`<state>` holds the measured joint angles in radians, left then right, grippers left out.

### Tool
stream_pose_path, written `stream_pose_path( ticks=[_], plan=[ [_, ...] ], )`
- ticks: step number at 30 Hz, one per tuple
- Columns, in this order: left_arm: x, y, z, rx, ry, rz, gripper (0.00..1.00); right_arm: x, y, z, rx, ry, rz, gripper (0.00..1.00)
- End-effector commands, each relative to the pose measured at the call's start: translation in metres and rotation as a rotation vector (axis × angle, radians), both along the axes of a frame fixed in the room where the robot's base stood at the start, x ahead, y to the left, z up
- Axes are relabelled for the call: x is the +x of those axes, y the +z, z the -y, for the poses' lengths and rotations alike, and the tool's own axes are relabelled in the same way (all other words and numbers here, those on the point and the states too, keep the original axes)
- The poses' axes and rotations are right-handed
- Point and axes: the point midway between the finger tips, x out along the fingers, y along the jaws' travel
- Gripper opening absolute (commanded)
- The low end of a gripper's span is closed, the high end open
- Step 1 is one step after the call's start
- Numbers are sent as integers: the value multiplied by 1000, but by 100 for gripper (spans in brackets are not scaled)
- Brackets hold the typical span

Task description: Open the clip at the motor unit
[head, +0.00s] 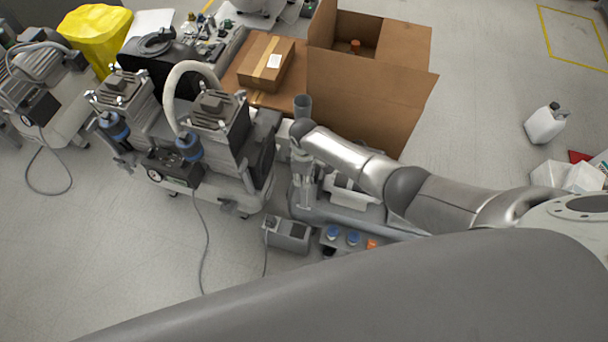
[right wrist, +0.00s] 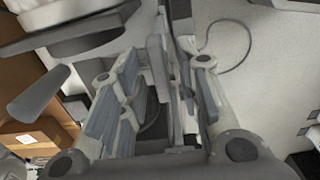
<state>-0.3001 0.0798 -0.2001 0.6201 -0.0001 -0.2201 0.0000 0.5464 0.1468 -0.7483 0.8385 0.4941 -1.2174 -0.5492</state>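My right gripper (head: 304,202) points down, just right of the nearer dental compressor (head: 218,122), over a grey and white unit (head: 352,192). I cannot tell which of these is the task's motor unit. In the right wrist view the fingers of the right gripper (right wrist: 168,65) stand apart. A narrow upright grey piece (right wrist: 157,68) shows between them; it may be the clip, but I cannot tell whether it is open or touched. In the head view the clip cannot be made out. My left gripper is not in view.
An open cardboard box (head: 365,90) and a smaller taped box (head: 266,62) stand behind the gripper. A grey box with a cable (head: 288,235) and blue-capped items (head: 343,236) lie in front.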

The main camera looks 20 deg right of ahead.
Motion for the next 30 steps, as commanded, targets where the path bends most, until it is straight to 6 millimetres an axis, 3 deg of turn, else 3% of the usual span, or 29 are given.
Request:
stream_pose_path(
  ticks=[14, 30],
  plan=[
    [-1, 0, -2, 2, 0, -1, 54, 1, 9, 0, 1, -1, 1, 33],
    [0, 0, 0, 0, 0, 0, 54, 0, 92, 1, 0, 0, 2, 33]
  ],
)
